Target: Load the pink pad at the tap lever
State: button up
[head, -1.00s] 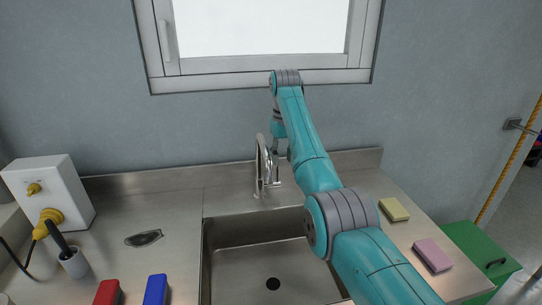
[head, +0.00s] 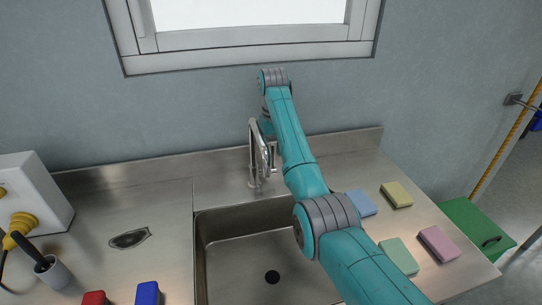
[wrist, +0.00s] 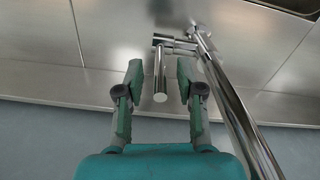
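The pink pad (head: 438,244) lies flat on the steel counter, right of the sink, in the head view. The chrome tap (head: 258,160) stands behind the sink. In the wrist view its lever (wrist: 159,84) is a short chrome rod, with the long tap spout (wrist: 238,108) to its right. My gripper (wrist: 160,70) is open and empty, its two fingers on either side of the lever in the picture; I see no clear contact. In the head view the gripper is mostly hidden behind the arm and tap. The pink pad is far from it.
A blue pad (head: 361,203), yellow pad (head: 397,194) and green pad (head: 399,255) lie near the pink one. The sink (head: 240,225) is empty. A white box (head: 30,185), a grey cup (head: 52,273) and red and blue blocks (head: 148,293) are at left. The window is above.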

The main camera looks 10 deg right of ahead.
aim_at(273, 167)
jog(key=shift+f, duration=1.5)
grip_shut()
